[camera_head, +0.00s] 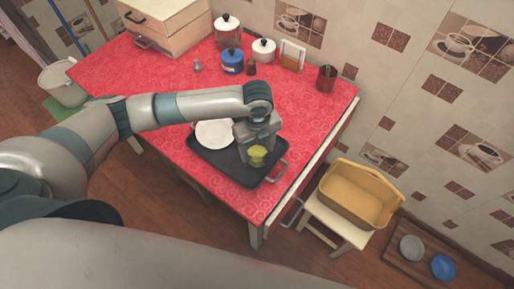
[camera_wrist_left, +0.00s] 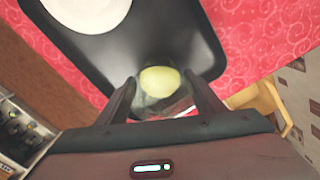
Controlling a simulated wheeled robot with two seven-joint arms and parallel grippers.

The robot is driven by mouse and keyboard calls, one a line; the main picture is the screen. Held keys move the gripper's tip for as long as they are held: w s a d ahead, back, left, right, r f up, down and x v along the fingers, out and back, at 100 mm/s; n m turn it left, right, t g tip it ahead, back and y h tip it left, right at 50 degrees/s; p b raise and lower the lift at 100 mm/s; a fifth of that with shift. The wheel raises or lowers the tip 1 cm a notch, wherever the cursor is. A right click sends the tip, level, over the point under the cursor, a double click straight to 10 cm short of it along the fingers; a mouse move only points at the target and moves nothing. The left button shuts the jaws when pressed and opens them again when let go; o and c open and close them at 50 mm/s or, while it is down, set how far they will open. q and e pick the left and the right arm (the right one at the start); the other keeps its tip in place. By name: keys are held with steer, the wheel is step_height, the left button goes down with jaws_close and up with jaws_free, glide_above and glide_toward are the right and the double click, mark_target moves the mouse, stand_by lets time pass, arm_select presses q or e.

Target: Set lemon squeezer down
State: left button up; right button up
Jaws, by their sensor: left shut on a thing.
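The lemon squeezer (camera_head: 257,156) is a small glass-like piece with a yellow-green top, over the near right part of the black tray (camera_head: 222,169). My left gripper (camera_head: 256,147) reaches down from above and is shut on it. In the left wrist view the squeezer (camera_wrist_left: 160,84) sits between the two fingers of my left gripper (camera_wrist_left: 160,100), with the dark tray (camera_wrist_left: 185,30) behind it. I cannot tell whether its base touches the tray. My right gripper is not in view.
A white plate (camera_head: 214,133) lies on the tray, left of the gripper. The tray is on a red-covered table (camera_head: 170,80). Canisters, including a blue pot (camera_head: 232,61), stand at the back. A yellow basin (camera_head: 360,193) sits on a stool at the right.

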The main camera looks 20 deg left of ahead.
arm_select(q)
steer(key=o, duration=1.2)
steer(key=shift+f, duration=0.1)
step_height(320, 180, up, 12)
steer(key=b, duration=0.2)
steer(key=shift+b, duration=0.4)
